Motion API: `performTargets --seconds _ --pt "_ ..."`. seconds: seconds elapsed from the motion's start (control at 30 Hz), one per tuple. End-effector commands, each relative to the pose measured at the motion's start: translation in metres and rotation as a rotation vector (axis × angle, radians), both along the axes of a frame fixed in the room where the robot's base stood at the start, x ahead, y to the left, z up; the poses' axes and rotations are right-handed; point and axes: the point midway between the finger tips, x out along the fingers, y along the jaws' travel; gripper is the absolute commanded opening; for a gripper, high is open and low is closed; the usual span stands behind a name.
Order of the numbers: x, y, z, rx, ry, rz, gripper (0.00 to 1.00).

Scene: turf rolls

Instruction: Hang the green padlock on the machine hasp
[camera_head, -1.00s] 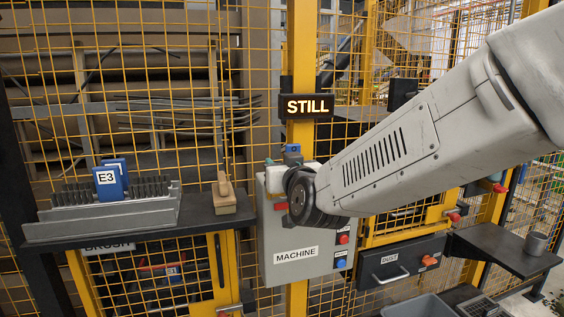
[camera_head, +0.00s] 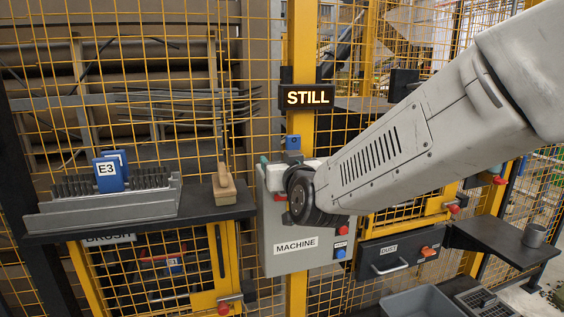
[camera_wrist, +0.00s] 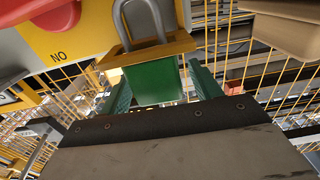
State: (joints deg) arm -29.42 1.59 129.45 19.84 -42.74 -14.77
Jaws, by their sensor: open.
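The green padlock (camera_wrist: 153,84) shows in the wrist view, with a brass-coloured top and a grey shackle pointing up. My gripper (camera_wrist: 164,88) is open, with a green finger on either side of the padlock body. A yellow plate marked "NO" (camera_wrist: 64,38) with a red part is just left of the shackle. I cannot tell whether the shackle passes through a hasp. In the head view the grey machine box (camera_head: 274,232) is on the yellow post, and my wrist covers its upper part. The hasp and the fingertips are hidden there.
A dark shelf with a grey brush rack (camera_head: 100,208) and a blue E3 block (camera_head: 107,172) stands left. The "STILL" sign (camera_head: 307,97) is above the box. Yellow mesh fence lies behind.

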Motion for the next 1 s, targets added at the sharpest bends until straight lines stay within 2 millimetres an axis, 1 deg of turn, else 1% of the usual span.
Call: performTargets --seconds 0.07,0.17,0.4,0.5,0.67,1.0 --pt "-0.004 -0.001 0.001 0.0 -0.001 0.0 0.63" --pt "-0.016 -0.004 0.001 0.001 -0.001 0.0 0.63" --pt "-0.056 -0.016 0.001 0.002 -0.002 0.001 0.63" --pt "-0.067 -0.019 0.001 0.001 -0.002 0.001 0.63" --pt "-0.075 -0.022 0.0 0.001 -0.001 0.0 0.63" --pt "-0.075 -0.021 -0.002 0.005 0.013 0.004 0.63"
